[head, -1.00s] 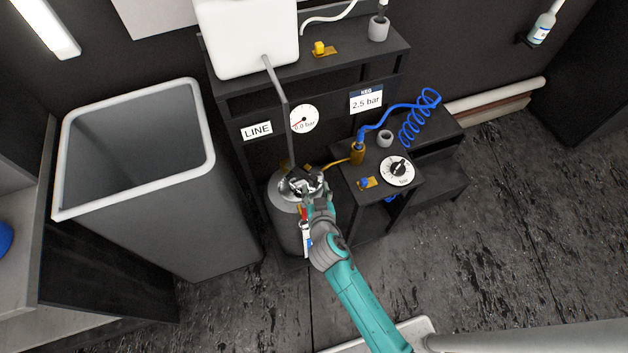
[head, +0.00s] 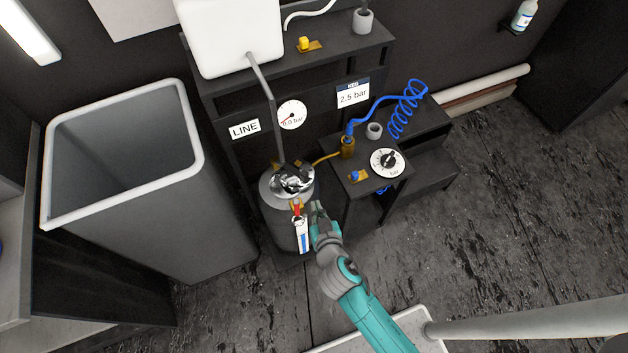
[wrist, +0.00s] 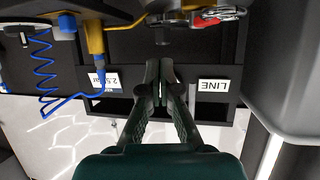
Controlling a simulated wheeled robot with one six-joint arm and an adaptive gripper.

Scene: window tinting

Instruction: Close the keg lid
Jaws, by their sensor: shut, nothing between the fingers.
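The keg (head: 278,216) is a dark grey cylinder on the floor at the front of the black stand. Its lid (head: 292,180) is a shiny metal piece on top; I cannot tell whether it is shut. A red-handled part with a white and blue tag (head: 302,233) hangs on the keg's front. In the wrist view the lid's metal and red part (wrist: 212,18) show at the upper right, upside down. My gripper (head: 317,207) is shut and empty, just right of the keg and apart from the lid. Its fingers (wrist: 160,68) also show together in the wrist view.
A tall grey bin (head: 150,200) stands left of the keg. The black stand (head: 225,100) behind holds a white tank (head: 230,38) and a pressure gauge (head: 292,115). A lower shelf to the right carries a dial (head: 387,162) and a coiled blue hose (head: 407,108). The floor at right is clear.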

